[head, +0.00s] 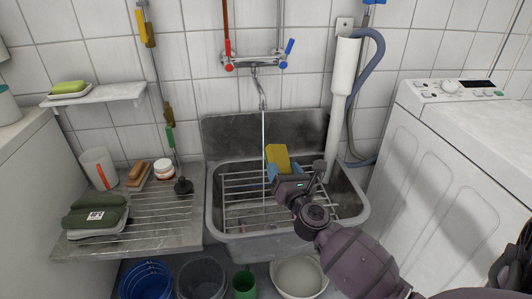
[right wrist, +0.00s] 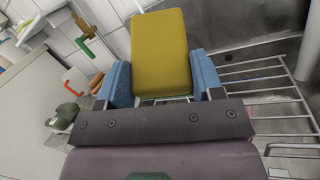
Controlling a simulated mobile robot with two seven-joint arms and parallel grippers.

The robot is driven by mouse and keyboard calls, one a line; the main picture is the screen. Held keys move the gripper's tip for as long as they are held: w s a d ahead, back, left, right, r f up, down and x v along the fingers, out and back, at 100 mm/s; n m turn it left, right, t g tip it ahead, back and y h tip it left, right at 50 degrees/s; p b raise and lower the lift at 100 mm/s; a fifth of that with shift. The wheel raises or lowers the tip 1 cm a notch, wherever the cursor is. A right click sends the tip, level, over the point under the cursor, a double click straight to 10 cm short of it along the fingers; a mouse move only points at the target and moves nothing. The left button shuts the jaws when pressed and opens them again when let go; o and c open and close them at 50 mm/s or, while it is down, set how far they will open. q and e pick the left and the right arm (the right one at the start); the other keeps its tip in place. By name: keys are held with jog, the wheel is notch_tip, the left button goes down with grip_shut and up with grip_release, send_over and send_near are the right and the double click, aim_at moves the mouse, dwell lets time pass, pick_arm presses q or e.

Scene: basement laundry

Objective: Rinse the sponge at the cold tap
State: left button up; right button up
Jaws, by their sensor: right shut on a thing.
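My right gripper (head: 286,172) is shut on the yellow sponge (head: 278,155) and holds it above the sink (head: 215,215). In the right wrist view, the sponge (right wrist: 160,52) stands out between the two blue fingers (right wrist: 161,85). The wall tap (head: 254,62) has a red lever (head: 228,55) on the left and a blue lever (head: 288,52) on the right. A thin pale stream of water (head: 264,135) falls from its spout into the sink. The sponge is just right of the stream in the head view; I cannot tell whether they touch. My left gripper is out of view.
A wire rack (head: 240,184) lies across the sink. A white pipe (head: 340,100) and washing machine (head: 450,170) stand right. Buckets (head: 201,278) stand below.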

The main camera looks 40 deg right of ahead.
aim_at(284, 166)
jog(key=shift+s+a, duration=0.1)
jog(key=shift+s, duration=0.5)
jog(key=shift+s+a, duration=0.15)
jog(key=shift+s, duration=0.8)
